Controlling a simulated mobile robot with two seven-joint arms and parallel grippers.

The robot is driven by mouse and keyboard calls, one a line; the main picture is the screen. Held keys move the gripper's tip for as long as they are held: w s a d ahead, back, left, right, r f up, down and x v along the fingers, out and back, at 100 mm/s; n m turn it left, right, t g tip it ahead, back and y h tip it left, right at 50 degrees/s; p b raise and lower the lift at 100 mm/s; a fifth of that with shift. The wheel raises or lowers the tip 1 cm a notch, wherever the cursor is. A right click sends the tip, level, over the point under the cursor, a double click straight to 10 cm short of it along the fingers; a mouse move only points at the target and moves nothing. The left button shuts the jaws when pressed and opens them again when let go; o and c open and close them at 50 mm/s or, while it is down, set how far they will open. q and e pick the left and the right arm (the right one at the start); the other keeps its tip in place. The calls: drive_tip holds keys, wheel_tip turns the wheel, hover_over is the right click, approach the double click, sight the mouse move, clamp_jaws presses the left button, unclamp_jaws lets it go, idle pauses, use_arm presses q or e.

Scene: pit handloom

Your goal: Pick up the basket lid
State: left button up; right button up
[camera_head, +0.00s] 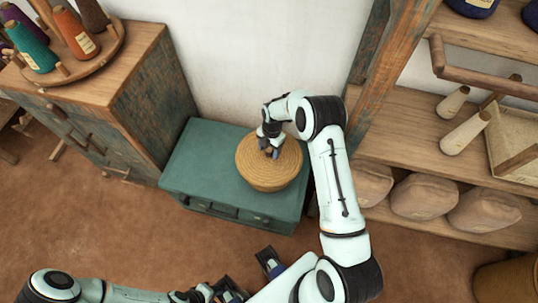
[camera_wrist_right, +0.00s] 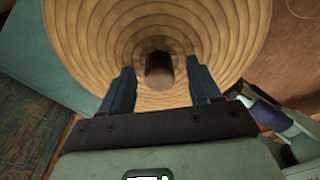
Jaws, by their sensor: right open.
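The basket lid (camera_head: 254,165) is a round, straw-coloured coiled lid on a basket (camera_head: 270,186) that sits on a teal chest. In the right wrist view the lid (camera_wrist_right: 95,30) shows its rings and a dark brown knob (camera_wrist_right: 159,70) at its centre. My right gripper (camera_head: 270,151) is over the lid's middle, pointing down. In the wrist view its open fingers (camera_wrist_right: 161,68) appear on either side of the knob, apart from it. My left gripper (camera_head: 247,277) is low in the head view, away from the basket; its jaw opening is unclear.
The teal chest (camera_head: 190,165) stands against the white wall. A wooden cabinet (camera_head: 140,95) with thread cones on a round stand is at left. Shelves (camera_head: 405,125) with cream cones and wrapped bundles (camera_head: 425,196) are at right. Brown floor (camera_head: 110,225) is open in front.

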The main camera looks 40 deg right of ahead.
drive_tip(key=shift+f, duration=0.3)
clamp_jaws()
drive_tip(key=shift+r, duration=0.2)
